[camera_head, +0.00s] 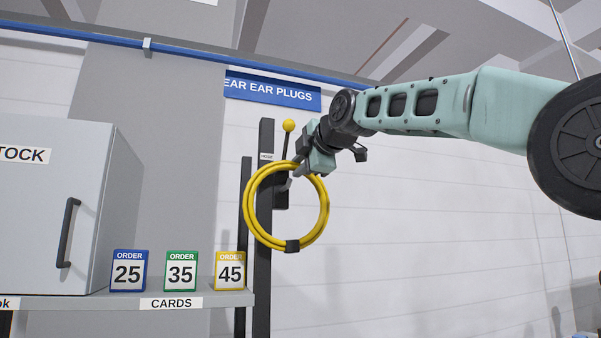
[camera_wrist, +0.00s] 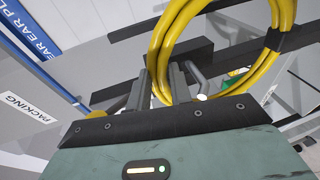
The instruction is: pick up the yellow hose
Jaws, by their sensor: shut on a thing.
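The yellow hose (camera_head: 322,218) is a coiled ring with a dark band at its bottom, in the middle of the head view. My gripper (camera_head: 292,181) is at the upper part of the coil, shut on it. In the wrist view the hose (camera_wrist: 161,50) rises between and beyond the fingers of my gripper (camera_wrist: 165,85), with its dark band at the upper right. The coil hangs in front of a dark upright post (camera_head: 264,190). I cannot tell whether it still touches a hook there.
A lever with a yellow knob (camera_head: 289,125) stands close behind my gripper. At left, a shelf (camera_head: 222,299) bears a grey cabinet (camera_head: 50,210) and order cards 25 (camera_head: 128,272), 35 (camera_head: 181,272) and 45 (camera_head: 230,272). Right of the coil, the space before the white wall looks open.

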